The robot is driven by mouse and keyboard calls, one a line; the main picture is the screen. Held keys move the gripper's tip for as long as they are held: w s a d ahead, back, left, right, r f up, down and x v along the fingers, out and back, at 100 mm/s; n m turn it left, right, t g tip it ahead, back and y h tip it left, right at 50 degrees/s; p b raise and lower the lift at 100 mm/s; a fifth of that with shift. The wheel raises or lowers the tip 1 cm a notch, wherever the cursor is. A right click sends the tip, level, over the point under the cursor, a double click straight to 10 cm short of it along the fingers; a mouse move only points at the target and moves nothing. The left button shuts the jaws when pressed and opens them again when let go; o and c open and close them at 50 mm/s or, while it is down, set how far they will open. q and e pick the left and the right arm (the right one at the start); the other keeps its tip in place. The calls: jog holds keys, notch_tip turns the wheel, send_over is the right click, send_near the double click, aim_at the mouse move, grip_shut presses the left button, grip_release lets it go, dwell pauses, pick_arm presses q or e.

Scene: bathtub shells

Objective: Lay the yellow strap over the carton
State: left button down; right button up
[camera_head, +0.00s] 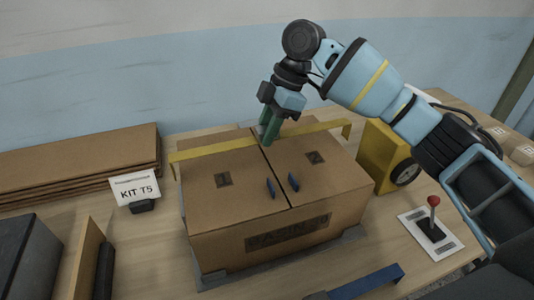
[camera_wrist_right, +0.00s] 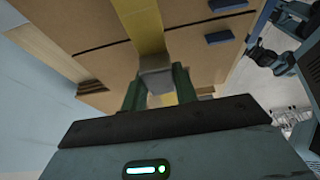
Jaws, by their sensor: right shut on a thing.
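The brown carton (camera_head: 240,200) stands shut on the table, its two top flaps meeting at a dark seam. The yellow strap (camera_head: 215,147) spans the back part of the carton's top, with bent-down ends past the left and right sides. I cannot tell whether it touches the top. My right gripper (camera_head: 268,138) points down at the strap's middle, its green fingers shut on it. In the right wrist view the fingers (camera_wrist_right: 160,90) close around a grey block on the yellow strap (camera_wrist_right: 145,25). My left gripper is not in view.
A yellow block with a black wheel (camera_head: 385,158) stands close right of the carton. A red-knobbed lever (camera_head: 433,215) is farther right. Flat cardboard sheets (camera_head: 80,165) and a KIT T5 sign (camera_head: 136,190) are left. A blue bar (camera_head: 368,284) lies in front. A wall stands behind.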

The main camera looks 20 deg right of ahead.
aim_at(262, 161)
jog(key=shift+f, duration=2.75)
jog(key=shift+f, duration=0.3)
